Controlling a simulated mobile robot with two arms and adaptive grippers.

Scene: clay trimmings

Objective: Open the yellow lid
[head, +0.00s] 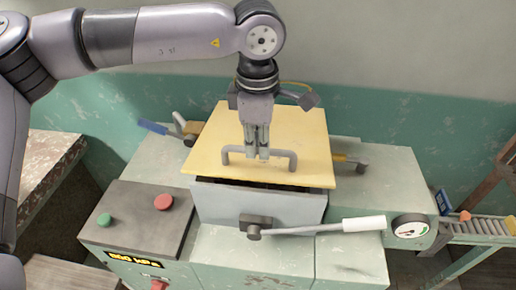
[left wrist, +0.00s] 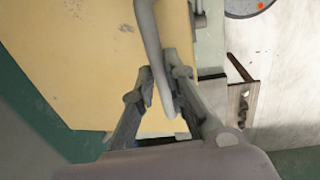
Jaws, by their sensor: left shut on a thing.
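The yellow lid (head: 312,125) covers the top of a grey box (head: 215,205) in the middle of the green machine. Its front edge stands a little above the box's front wall, with a dark gap between. A grey bar handle (head: 290,158) runs along the lid's front part. My left gripper (head: 257,154) points down from above and is shut on the handle near its middle. In the left wrist view the gripper (left wrist: 160,85) has its fingers on either side of the handle (left wrist: 151,38), over the lid (left wrist: 70,60). My right gripper is out of view.
A lever with a white grip (head: 362,224) and a gauge (head: 410,226) are in front and to the right. A panel with a green button (head: 105,220) and a red button (head: 163,202) is at left. A blue-handled clamp (head: 153,128) is behind left. A roller conveyor (head: 478,227) leaves right.

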